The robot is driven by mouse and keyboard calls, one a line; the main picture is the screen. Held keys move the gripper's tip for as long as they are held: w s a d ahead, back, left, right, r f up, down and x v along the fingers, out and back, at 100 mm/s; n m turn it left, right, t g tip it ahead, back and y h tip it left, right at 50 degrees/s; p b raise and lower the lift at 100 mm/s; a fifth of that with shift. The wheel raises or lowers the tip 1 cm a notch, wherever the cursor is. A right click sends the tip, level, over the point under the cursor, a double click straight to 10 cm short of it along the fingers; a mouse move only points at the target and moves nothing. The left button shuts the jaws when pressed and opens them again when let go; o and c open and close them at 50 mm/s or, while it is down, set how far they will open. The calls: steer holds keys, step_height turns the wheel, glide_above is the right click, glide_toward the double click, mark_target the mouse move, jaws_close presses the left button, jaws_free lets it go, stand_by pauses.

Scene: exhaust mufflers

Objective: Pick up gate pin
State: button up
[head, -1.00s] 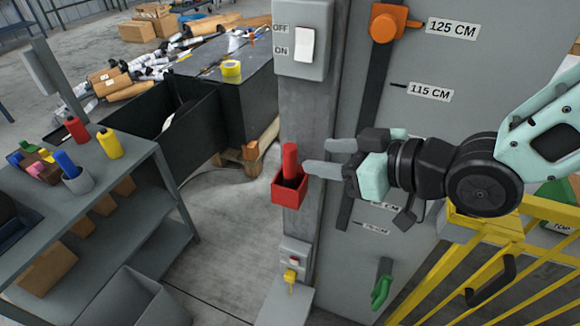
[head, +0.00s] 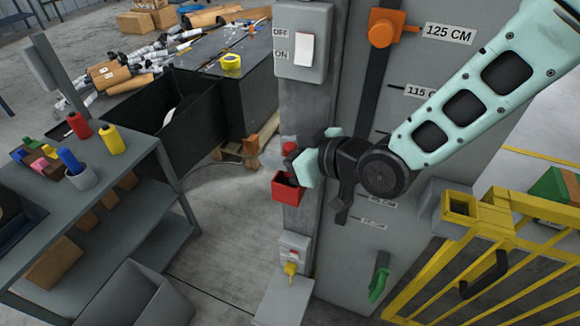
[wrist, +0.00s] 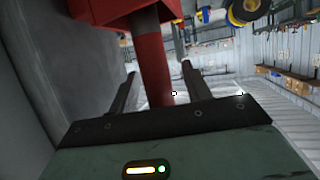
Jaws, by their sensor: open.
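The gate pin (head: 289,147) is a red rod standing upright in a small red holder (head: 288,190) on the grey post. In the head view only its top shows, and my gripper hides the rest. In the wrist view the pin (wrist: 156,62) runs between my two open fingers, with the red holder (wrist: 105,10) at the top edge. My gripper (wrist: 158,82) is open around the pin, with a gap visible on each side. In the head view its fingers are mostly hidden behind its pale green body.
An OFF/ON switch box (head: 303,42) is on the post above. A yellow gate (head: 490,245) with a square socket stands at the right, beside the tall panel with height marks. A grey shelf (head: 95,200) with bottles stands at the left.

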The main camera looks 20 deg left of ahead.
jaws_close()
